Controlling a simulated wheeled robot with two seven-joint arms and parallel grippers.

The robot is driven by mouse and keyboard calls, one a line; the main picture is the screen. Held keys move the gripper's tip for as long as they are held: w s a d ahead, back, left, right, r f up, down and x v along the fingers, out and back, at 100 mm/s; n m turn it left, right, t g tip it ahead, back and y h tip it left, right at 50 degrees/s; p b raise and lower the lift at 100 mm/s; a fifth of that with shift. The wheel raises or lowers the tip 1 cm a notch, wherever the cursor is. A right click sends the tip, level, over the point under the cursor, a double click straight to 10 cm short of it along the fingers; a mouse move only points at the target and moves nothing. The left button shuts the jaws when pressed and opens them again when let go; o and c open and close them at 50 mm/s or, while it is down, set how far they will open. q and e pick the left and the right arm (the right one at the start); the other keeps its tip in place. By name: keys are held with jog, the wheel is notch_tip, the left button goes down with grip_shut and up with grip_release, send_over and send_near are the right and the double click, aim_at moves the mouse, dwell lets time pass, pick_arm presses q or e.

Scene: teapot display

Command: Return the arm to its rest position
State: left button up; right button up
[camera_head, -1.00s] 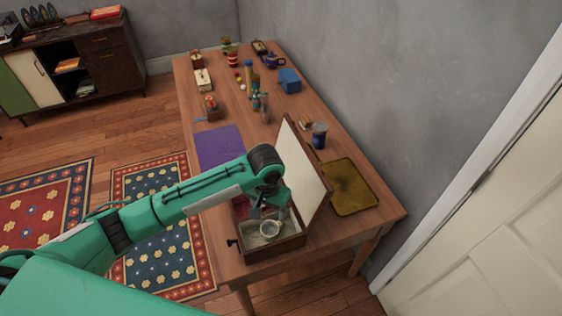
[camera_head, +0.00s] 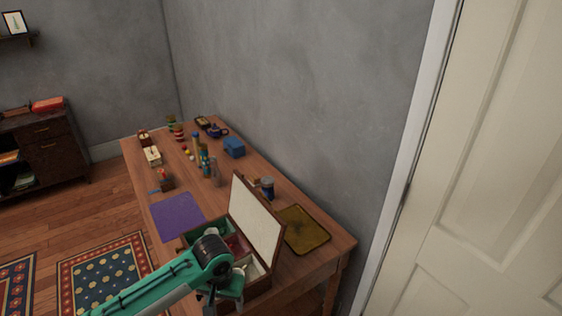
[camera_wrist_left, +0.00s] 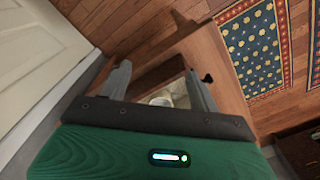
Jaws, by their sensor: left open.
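My left arm comes in from the lower left of the head view. My left gripper (camera_head: 222,297) hangs at the near side of an open wooden box and partly hides it. In the left wrist view the gripper (camera_wrist_left: 158,75) has its two fingers spread wide, with nothing between them at the tips. The wooden box (camera_head: 262,287) stands at the near end of the table, with its white-lined lid (camera_head: 256,222) raised. A small round white vessel (camera_wrist_left: 160,101) sits inside the box, below the fingers in the wrist view. My right gripper is not in view.
The table (camera_head: 318,262) also holds a purple mat (camera_head: 177,216), a dark yellow tray (camera_head: 305,230), a dark jar (camera_head: 267,188), a blue box (camera_head: 234,147) and several small items. A grey wall runs along its right side. Patterned rugs (camera_head: 105,270) lie left.

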pick_arm(q)
jog(key=s+d+m+t+h, duration=0.1)
jog(key=s+d+t+h, duration=0.2)
jog(key=s, duration=0.9)
jog(key=s+a+n+y, duration=0.1)
jog(key=s+a+y, duration=0.2)
jog(key=s+a, duration=0.8)
notch_tip(320, 180, down, 32)
jog(key=s, duration=0.1)
jog(key=s+a+f+g, duration=0.1)
jog(key=s+a+f, duration=0.1)
jog(key=s+f, duration=0.7)
jog(key=s+a+f+g, duration=0.1)
jog(key=s+f, duration=0.8)
jog(key=shift+s+a+f, duration=0.2)
jog(key=shift+s+a, duration=0.2)
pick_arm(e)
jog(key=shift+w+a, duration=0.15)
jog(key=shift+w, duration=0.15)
